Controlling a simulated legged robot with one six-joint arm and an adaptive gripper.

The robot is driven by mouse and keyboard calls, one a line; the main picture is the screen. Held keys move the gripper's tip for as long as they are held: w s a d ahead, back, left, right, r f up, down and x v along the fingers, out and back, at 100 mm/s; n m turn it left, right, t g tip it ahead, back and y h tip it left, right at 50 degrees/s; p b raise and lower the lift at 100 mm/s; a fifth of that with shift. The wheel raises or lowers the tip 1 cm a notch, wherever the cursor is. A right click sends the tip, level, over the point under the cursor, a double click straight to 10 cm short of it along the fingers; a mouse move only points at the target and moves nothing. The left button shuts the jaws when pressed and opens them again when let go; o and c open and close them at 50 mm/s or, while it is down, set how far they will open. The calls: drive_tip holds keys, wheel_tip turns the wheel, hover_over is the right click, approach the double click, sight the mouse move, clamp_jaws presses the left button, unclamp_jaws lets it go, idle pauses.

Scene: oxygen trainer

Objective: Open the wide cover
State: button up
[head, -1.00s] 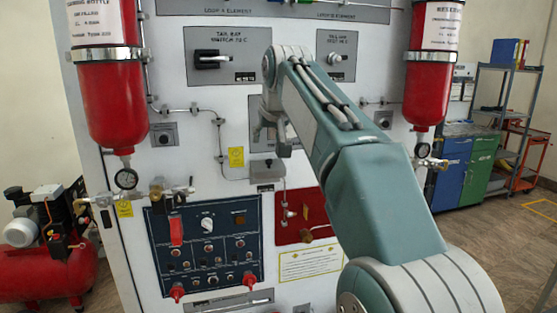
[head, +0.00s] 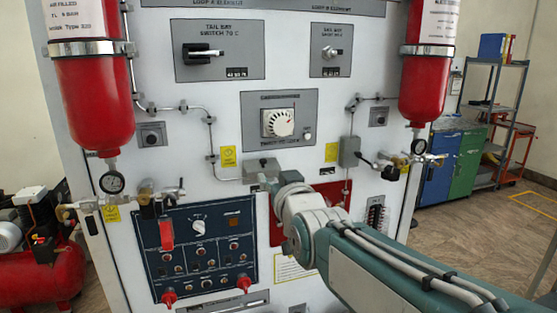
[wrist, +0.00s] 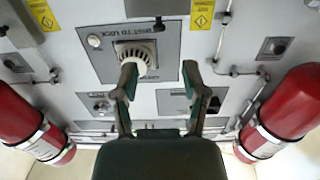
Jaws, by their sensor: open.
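My gripper (wrist: 159,77) is open and empty in the wrist view, its two fingers apart in front of the white dial (wrist: 137,57), which the left finger partly overlaps. In the head view my forearm reaches in from the lower right and its end hides the gripper. A tall red cover (head: 166,234) hangs at the upper left of the dark blue switch panel (head: 205,272), well left of my wrist. A red plate (head: 277,222) is partly hidden behind my wrist. I cannot tell which part is the wide cover.
Two red bottles (head: 92,100) (head: 424,88) with gauges and valves flank the white board. Thin pipes and a grey box (head: 349,152) stand out from it. A red compressor (head: 38,268) is at left, shelving (head: 484,110) at right.

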sight(264, 162)
drive_tip(key=x, duration=1)
drive_tip(key=shift+w+f, duration=0.1)
drive_tip(key=shift+w, duration=0.1)
drive_tip(key=shift+c, duration=0.4)
clamp_jaws()
